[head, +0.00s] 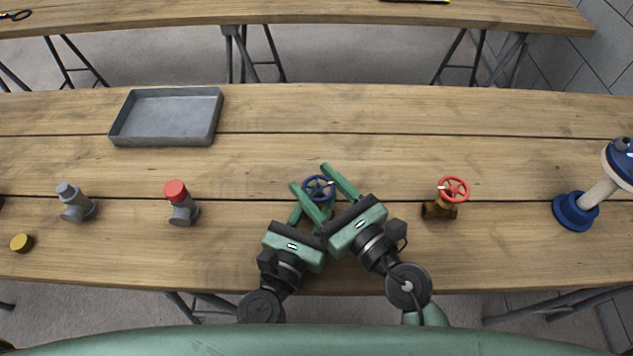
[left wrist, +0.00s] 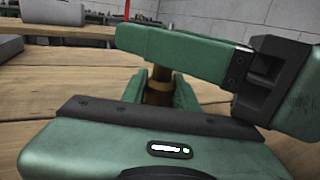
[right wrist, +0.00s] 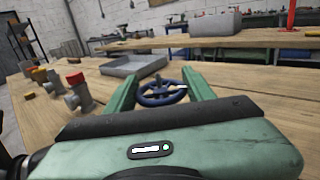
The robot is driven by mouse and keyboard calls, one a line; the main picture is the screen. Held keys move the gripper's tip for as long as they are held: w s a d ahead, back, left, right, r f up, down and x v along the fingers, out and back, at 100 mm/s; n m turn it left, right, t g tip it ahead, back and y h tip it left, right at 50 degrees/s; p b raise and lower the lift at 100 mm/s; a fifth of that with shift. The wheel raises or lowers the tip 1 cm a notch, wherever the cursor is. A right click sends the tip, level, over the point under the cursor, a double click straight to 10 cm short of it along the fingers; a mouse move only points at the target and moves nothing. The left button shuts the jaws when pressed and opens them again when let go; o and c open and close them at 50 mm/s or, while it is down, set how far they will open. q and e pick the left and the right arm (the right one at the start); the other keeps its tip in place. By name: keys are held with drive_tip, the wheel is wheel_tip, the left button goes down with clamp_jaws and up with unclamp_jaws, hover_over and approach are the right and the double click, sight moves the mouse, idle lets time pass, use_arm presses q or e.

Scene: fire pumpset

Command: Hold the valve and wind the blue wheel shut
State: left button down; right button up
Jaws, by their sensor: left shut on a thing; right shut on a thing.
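The blue wheel (head: 319,188) sits on top of a valve near the middle of the table. My right gripper (head: 309,178) has its two green fingers on opposite sides of the wheel and is shut on it; the right wrist view also shows the wheel (right wrist: 160,96) between the fingers. My left gripper (head: 312,210) is lower, under the right one, and shut on the valve. In the left wrist view the brass valve body (left wrist: 158,92) stands upright between the green fingers. From the head, the valve body is mostly hidden by the grippers and wheel.
A brass valve with a red wheel (head: 453,189) stands to the right. A grey tray (head: 215,118) lies at the back left. A red-capped grey fitting (head: 183,210), a grey fitting (head: 76,206) and a yellow cap (head: 22,243) are left. A blue-and-white object (head: 575,211) is far right.

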drive_tip(key=shift+m+t+h, duration=0.5)
drive_tip(key=shift+m+h, duration=0.1)
drive_tip(key=shift+h, duration=0.1)
drive_tip(key=o, duration=1.4)
drive_tip(key=shift+c, duration=0.2)
drive_tip(key=v, duration=1.2)
